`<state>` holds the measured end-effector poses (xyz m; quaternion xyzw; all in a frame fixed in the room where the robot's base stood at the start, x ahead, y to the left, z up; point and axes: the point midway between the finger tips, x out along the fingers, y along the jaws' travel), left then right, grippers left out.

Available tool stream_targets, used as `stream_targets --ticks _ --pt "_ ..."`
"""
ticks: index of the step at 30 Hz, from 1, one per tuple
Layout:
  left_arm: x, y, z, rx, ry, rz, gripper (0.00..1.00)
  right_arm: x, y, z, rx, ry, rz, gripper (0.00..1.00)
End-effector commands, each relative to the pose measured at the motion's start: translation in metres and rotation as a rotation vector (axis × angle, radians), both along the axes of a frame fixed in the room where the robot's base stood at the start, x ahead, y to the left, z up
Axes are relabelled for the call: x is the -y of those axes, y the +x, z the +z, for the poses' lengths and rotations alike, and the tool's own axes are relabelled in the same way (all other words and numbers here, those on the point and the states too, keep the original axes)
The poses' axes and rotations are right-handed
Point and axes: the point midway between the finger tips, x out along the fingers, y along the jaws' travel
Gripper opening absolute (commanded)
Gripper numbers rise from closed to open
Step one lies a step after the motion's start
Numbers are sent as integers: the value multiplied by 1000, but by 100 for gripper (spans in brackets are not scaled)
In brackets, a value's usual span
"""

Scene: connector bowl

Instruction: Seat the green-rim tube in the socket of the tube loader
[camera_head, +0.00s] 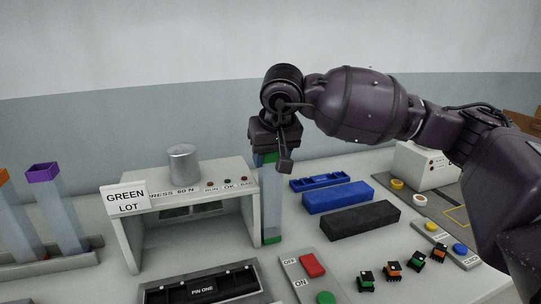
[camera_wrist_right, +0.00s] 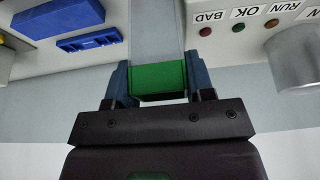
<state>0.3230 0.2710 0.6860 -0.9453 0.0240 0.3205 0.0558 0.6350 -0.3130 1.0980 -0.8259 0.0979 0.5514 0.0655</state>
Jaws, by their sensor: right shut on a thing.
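The green-rim tube (camera_head: 272,205) is a tall, clear, square tube with green at both ends. It hangs upright from my right gripper (camera_head: 267,153), whose jaws are shut on its green upper rim. The wrist view shows the green rim (camera_wrist_right: 158,80) between the two blue-grey fingers of the right gripper (camera_wrist_right: 157,88). The tube's lower end is just right of the press stand; I cannot tell whether it touches the table. A grey base (camera_head: 50,266) at the far left, likely the tube loader, bears a purple-rim tube (camera_head: 60,215) and an orange-rim tube (camera_head: 20,225). No empty socket is clearly visible. My left gripper is out of view.
The press stand (camera_head: 190,190) carries a metal cylinder (camera_head: 183,163) and a "GREEN LOT" sign (camera_head: 125,198). A black "PIN ONE" tray (camera_head: 202,290) and a button box (camera_head: 312,275) are in front. Blue block (camera_head: 338,197), black block (camera_head: 358,220) and several small connectors (camera_head: 393,270) lie right.

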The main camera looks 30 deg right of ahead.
Motion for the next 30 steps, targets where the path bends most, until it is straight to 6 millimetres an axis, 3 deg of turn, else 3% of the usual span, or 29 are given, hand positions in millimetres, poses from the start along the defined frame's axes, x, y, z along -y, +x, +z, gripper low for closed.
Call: stream_targets --ticks 4,5,9,20,30 --pt "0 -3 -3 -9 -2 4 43 0 0 -4 -1 0 0 10" --pt "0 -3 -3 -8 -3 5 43 0 0 -3 0 0 0 53" --pt "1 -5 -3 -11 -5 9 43 0 0 -2 0 0 0 74" --pt "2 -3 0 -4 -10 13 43 0 0 3 2 0 0 74" --pt "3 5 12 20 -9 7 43 -5 -21 57 8 0 1 74"
